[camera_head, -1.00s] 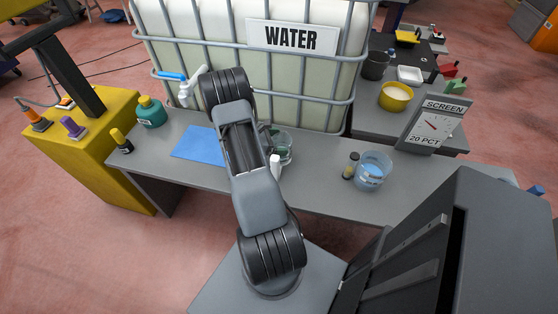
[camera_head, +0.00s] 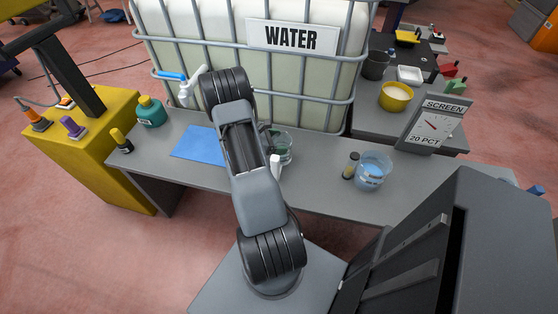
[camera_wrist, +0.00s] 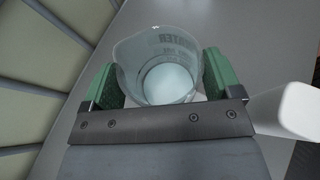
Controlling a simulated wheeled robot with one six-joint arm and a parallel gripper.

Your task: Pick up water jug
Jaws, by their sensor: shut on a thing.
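The water jug (camera_wrist: 165,52) is a clear, open-topped measuring jug with dark lettering on its wall. In the wrist view it sits between the green pads of my gripper (camera_wrist: 161,78), which is shut on it from both sides. In the head view the jug (camera_head: 284,146) shows beside my arm over the grey bench, in front of the caged tank. My gripper is mostly hidden there behind the arm. I cannot tell whether the jug is touching the bench.
A second jug with blue liquid (camera_head: 373,171) stands to the right, beside a small dark-and-tan cylinder (camera_head: 351,166). A blue sheet (camera_head: 198,145) lies to the left under the tank's tap (camera_head: 186,91). A screen sign (camera_head: 435,124) stands further right.

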